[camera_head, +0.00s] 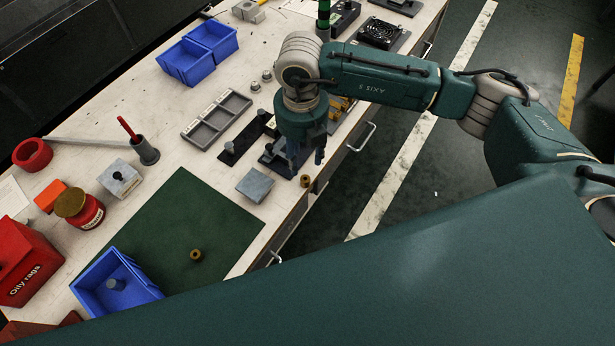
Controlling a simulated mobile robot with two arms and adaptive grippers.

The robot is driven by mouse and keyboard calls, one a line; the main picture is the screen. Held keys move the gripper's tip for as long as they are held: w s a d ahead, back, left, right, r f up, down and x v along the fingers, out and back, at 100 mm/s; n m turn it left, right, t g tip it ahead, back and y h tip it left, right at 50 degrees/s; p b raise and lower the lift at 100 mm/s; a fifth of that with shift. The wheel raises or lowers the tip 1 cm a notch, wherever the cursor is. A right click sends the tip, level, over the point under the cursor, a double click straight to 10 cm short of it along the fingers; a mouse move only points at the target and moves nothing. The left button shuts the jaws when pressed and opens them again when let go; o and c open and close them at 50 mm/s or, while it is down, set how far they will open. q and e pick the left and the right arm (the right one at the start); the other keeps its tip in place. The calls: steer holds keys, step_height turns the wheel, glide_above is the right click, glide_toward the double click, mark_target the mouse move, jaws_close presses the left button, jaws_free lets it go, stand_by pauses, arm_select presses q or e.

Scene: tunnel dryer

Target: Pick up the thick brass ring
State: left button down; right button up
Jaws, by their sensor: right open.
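A small brass ring (196,255) lies on the green mat (185,215), to the right of a blue bin. Another small brass-coloured round piece (305,181) is near the bench's front edge, just below my right gripper. I cannot tell from here which of the two is the thick ring. My right gripper (304,163) points down over the front part of the bench, open, with nothing seen between its fingers. Its fingertips are dark and partly blend with the black fixtures behind. My left gripper is not in view.
A grey block (256,185) stands left of my right gripper. A blue bin (117,284) with a grey piece inside is at the mat's left. A grey divided tray (216,119), dark fixtures and blue bins (199,52) lie further back. The mat's middle is clear.

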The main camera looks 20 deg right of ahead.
mark_target(305, 178)
steer(key=f, duration=0.2)
steer(key=shift+w+a+f, duration=0.15)
steer(key=shift+w+f, duration=0.05)
steer(key=shift+f, duration=0.45)
steer(key=shift+s+f+p, duration=0.15)
steer(key=shift+f+p, duration=0.1)
steer(key=shift+p, duration=0.15)
steer(key=f, duration=0.1)
steer(key=f+p, duration=0.1)
steer(key=f, duration=0.2)
steer(key=shift+s+d+f+p, duration=0.15)
steer(key=shift+s+d+p, duration=0.15)
steer(key=shift+s+p, duration=0.1)
steer(key=shift+w+f, duration=0.1)
steer(key=shift+f, duration=0.15)
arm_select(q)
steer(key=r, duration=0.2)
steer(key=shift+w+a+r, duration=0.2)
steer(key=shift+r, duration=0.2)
arm_select(e)
jaws_close()
